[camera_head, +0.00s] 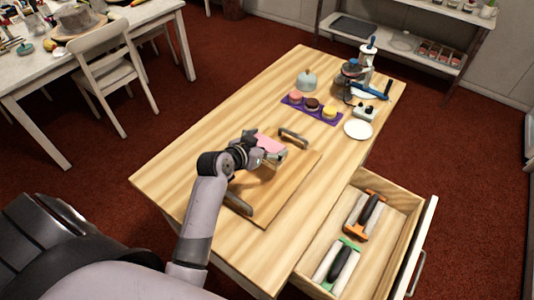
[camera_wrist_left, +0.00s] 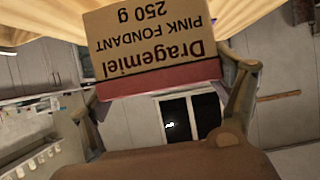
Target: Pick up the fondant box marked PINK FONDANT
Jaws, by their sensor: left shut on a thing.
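The fondant box (camera_head: 269,144), with a pink top, is in my left gripper (camera_head: 268,158) above the wooden board (camera_head: 285,190) on the table. In the left wrist view the box (camera_wrist_left: 150,45) shows its cardboard face, upside down, with the print "Dragemiel PINK FONDANT 250 g" and a red band. The left gripper's fingers (camera_wrist_left: 165,100) stand on both sides of the box, shut on it. I cannot tell how far the box is above the board. My right gripper is in neither view.
A purple mat (camera_head: 316,114) with three round cakes, a white plate (camera_head: 358,129) and a stand with blue handles (camera_head: 369,88) are at the table's far end. An open drawer (camera_head: 393,205) holds orange and green-trimmed tools. The board has dark handles (camera_head: 293,137) at two ends.

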